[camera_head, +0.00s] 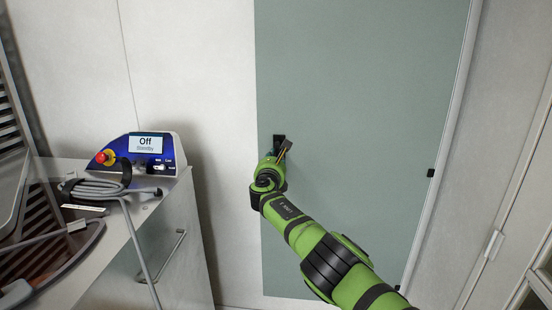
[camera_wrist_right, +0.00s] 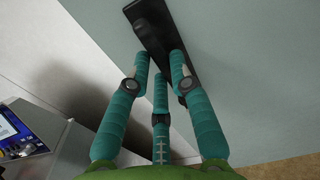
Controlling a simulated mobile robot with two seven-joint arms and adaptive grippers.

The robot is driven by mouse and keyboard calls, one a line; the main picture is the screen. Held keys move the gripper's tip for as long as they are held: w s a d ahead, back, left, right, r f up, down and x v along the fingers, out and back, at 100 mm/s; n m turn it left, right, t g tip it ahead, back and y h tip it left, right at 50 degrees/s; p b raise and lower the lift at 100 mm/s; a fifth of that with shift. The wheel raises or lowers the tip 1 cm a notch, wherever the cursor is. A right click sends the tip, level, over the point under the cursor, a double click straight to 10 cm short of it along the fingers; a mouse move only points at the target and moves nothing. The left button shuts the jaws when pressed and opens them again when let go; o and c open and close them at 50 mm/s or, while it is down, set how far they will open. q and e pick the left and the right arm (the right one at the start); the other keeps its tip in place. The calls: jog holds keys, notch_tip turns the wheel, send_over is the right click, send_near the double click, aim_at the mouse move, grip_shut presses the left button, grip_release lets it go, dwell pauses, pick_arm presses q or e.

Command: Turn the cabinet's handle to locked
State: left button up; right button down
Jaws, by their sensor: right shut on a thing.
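The cabinet's grey-green door (camera_head: 365,85) fills the middle of the head view. Its black handle (camera_head: 279,138) is mounted near the left edge of the door. In the right wrist view the handle (camera_wrist_right: 150,20) is a long black fitting running diagonally on the door. My right gripper (camera_head: 281,152) is at the handle, shut on it. In the right wrist view, the teal fingers of this gripper (camera_wrist_right: 160,65) reach up around the handle's lower part. The fingers partly hide the handle, so I cannot tell its exact turn. My left gripper is out of view.
On the left, a blue and white control box (camera_head: 140,152) with a screen reading "Off" and a red button stands on a counter. Grey cables (camera_head: 105,189) lie coiled in front of it. Black hinges (camera_head: 431,173) sit on the door's right edge.

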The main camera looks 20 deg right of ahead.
jog(key=shift+w+a+r, duration=0.1)
jog(key=shift+a, duration=0.15)
jog(key=c, duration=1.2)
grip_release()
jog(key=shift+n, duration=0.3)
jog(key=shift+o, duration=0.4)
jog(key=shift+w+a, duration=0.15)
jog(key=shift+a, duration=0.05)
jog(key=shift+d, duration=0.2)
jog(key=shift+f, duration=0.2)
jog(key=v, duration=1.2)
